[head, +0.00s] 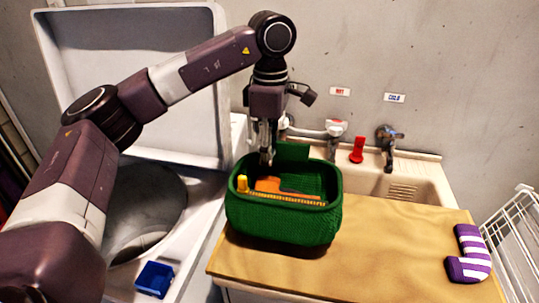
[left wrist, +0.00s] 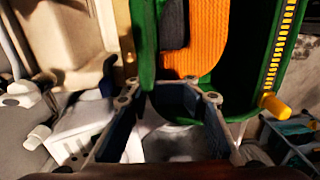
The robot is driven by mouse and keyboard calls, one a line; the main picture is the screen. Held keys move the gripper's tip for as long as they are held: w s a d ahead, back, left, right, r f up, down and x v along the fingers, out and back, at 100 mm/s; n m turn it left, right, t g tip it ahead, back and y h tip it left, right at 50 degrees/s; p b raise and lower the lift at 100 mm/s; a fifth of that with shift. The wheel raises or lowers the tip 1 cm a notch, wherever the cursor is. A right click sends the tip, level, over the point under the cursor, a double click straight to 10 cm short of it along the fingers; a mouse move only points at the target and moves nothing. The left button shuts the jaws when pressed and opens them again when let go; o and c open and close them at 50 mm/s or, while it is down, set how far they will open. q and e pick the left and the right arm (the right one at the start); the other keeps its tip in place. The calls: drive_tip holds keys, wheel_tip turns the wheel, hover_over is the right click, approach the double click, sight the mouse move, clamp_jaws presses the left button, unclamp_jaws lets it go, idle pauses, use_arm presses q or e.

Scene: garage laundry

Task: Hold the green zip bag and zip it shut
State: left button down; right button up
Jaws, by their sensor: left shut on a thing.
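The green zip bag (head: 285,222) stands open on a wooden board (head: 380,245) in the head view. Its yellow zip teeth run along the near rim, and the yellow zip pull (head: 242,183) is at the left end. The pull also shows at the right in the left wrist view (left wrist: 275,105). An orange and grey knitted item (left wrist: 208,40) lies inside the bag. My left gripper (head: 267,160) points down at the bag's back left rim and is shut on the bag; the exact contact is partly hidden. My right gripper is not in view.
An open washing machine (head: 130,75) is at the left, with a small blue box (head: 155,279) on its front edge. A sink (head: 425,185) with taps lies behind the board. A purple striped sock (head: 469,255) and a white rack (head: 515,245) are at the right.

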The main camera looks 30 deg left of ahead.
use_arm(q)
drive_tip(key=shift+f+b, duration=1.15)
drive_tip(key=shift+f, duration=0.95)
drive_tip(key=shift+s, duration=0.1)
